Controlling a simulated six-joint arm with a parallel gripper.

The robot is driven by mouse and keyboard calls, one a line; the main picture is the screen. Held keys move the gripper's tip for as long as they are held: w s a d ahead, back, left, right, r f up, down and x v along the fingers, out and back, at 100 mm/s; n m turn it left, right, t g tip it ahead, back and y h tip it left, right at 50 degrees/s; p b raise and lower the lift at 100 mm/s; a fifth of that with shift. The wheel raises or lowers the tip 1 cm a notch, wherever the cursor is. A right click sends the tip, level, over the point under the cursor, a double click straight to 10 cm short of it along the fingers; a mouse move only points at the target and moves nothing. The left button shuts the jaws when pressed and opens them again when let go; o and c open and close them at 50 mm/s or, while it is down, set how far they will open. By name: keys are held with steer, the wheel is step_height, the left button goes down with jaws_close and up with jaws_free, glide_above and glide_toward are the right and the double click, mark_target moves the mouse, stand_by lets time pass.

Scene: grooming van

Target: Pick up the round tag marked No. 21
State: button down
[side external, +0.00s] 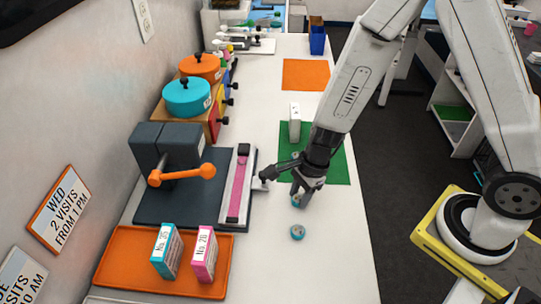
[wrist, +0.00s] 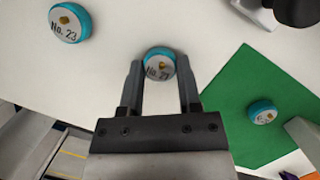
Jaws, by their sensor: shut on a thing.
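My gripper (wrist: 159,72) is shut on a round teal-rimmed tag (wrist: 159,64) with a white face and a small brass-coloured knob. Its marking starts "No. 2"; the last digit is hard to read. In the side view my gripper (side external: 303,188) points down over the white table and the held tag (side external: 297,201) shows partly at the fingertips, at or close to the tabletop. A similar tag marked No. 23 (wrist: 70,23) lies apart on the table, nearer the front in the side view (side external: 298,232). A third tag (wrist: 263,113) lies on the green mat (wrist: 240,130), its number too small to read.
A white block (side external: 294,122) stands on the green mat. A dark press with an orange handle (side external: 182,174) and a pink strip stands left of my gripper. An orange tray (side external: 112,262) holds two boxes at the front left. The table's front right is clear.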

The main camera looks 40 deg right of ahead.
mark_target(299, 198)
steer(key=shift+r, duration=0.1)
step_height(299, 198, up, 10)
stand_by(1.1)
stand_by(0.5)
